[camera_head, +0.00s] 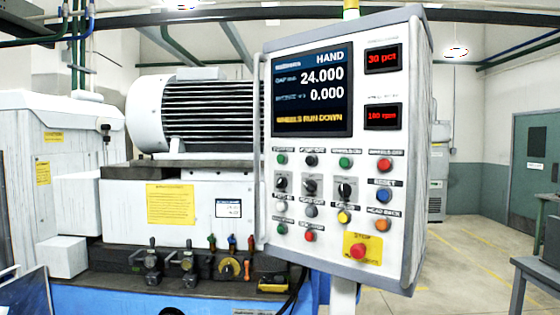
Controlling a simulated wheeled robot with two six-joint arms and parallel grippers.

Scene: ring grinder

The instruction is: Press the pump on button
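The control panel (337,268) stands upright on a post, facing me with a slight turn. Its top row has a green button (282,159), a black button (311,160), a second green button (346,161) and a red button (384,165). A third green button (282,225) and another red button (310,236) sit at the lower left. The small labels are blurred, so I cannot tell which button is pump on. The labels over the right pair of the top row look like wheels on and wheels off. Neither of my grippers is in view.
The screen (312,95) reads HAND, 24.000, 0.000 and WHEELS RUN DOWN. Three selector knobs lie mid-panel. A red stop button (358,251) sits on a yellow plate below. A grey handle (257,150) runs along the panel's left edge.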

